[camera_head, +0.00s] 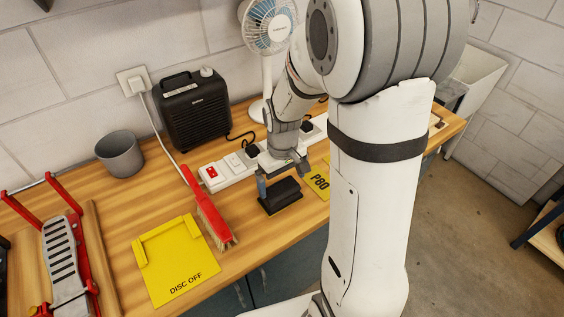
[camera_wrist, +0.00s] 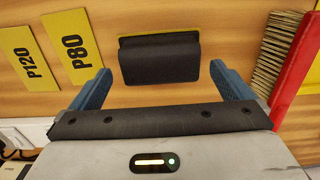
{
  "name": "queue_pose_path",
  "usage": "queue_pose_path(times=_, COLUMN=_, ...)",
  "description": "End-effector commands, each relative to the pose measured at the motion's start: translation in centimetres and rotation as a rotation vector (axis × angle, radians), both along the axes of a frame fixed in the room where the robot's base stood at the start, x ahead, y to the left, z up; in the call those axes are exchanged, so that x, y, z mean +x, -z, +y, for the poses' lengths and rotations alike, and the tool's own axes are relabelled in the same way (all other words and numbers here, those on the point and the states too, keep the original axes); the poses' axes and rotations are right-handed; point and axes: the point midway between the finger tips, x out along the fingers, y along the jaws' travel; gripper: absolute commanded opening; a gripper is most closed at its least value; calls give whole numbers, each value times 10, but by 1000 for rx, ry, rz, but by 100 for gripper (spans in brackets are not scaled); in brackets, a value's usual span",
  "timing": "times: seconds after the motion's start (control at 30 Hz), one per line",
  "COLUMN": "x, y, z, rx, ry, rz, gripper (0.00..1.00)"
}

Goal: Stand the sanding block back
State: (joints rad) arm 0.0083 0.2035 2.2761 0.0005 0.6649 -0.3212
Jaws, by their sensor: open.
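The sanding block is a dark, black block (camera_head: 281,196) lying on the wooden bench below my gripper. In the wrist view the block (camera_wrist: 158,60) shows a long ridged face, with a thin yellow strip along its far edge. My gripper (camera_head: 281,176) is open and hangs just over the block. In the wrist view its blue fingers (camera_wrist: 160,82) stand wide apart, one toward each end of the block, with visible gaps. I cannot tell whether the fingertips reach down beside it. A yellow P80 card (camera_head: 319,180) lies to the block's right in the head view.
A red-handled brush (camera_head: 207,208) lies close on the block's left. A yellow DISC OFF plate (camera_head: 177,262) lies farther left.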

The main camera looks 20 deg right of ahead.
Motion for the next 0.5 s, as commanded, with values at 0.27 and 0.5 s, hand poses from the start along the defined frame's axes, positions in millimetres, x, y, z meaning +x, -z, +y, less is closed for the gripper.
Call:
queue_pose_path(times=0.27, x=1, y=-54, z=0, rx=0, ry=-1, rz=-6, gripper=100)
queue_pose_path(times=0.5, x=-6, y=-76, z=1, rx=0, ry=15, rz=-23, gripper=100)
